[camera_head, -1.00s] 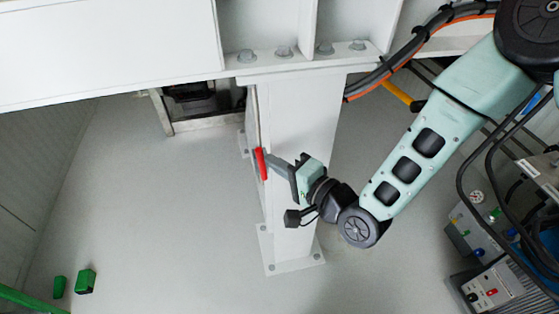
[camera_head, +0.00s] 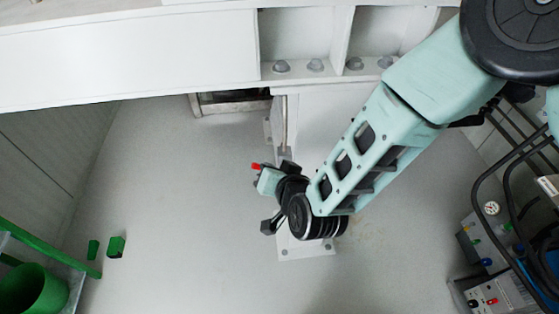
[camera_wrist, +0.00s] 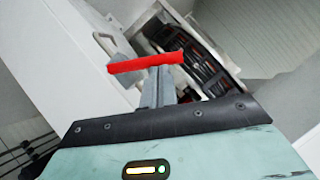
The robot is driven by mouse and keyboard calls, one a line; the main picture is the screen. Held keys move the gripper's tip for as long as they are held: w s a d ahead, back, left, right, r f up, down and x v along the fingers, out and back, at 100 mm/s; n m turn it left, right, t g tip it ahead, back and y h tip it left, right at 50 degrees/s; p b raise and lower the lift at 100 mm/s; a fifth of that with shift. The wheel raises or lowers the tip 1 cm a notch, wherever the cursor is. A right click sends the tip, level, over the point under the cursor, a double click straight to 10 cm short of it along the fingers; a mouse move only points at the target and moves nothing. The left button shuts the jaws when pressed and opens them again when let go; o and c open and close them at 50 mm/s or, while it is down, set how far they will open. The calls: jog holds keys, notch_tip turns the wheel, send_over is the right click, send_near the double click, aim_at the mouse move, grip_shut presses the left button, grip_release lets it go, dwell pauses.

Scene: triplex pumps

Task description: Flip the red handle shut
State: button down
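The red handle (camera_wrist: 145,63) is a short bar that lies across the tips of my gripper's grey fingers in the wrist view. My gripper (camera_wrist: 158,85) looks shut, its two fingers close together, with the bar at or against their tips rather than clearly between them. In the head view only a bit of the red handle (camera_head: 255,166) shows, at the upper left of my gripper (camera_head: 261,172), out to the left of the white post. The handle's pivot is hidden, and exact contact is hard to tell.
The white post (camera_head: 335,130) stands behind my arm under the bolted beam (camera_head: 130,55). A grey bracket (camera_wrist: 117,44) sits on the white panel in the wrist view. Open floor (camera_head: 180,210) lies to the left. Green blocks (camera_head: 116,247) lie at lower left.

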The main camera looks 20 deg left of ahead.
jog(key=a+f+n+h+p, duration=0.1)
jog(key=s+a+f+n+t+h+p, duration=0.1)
jog(key=f+h, duration=0.1)
jog(key=shift+s+a+f+n, duration=0.1)
jog(key=shift+s+a+n, duration=0.05)
jog(key=shift+n, duration=0.25)
jog(key=shift+f, duration=0.1)
dwell(0.5)
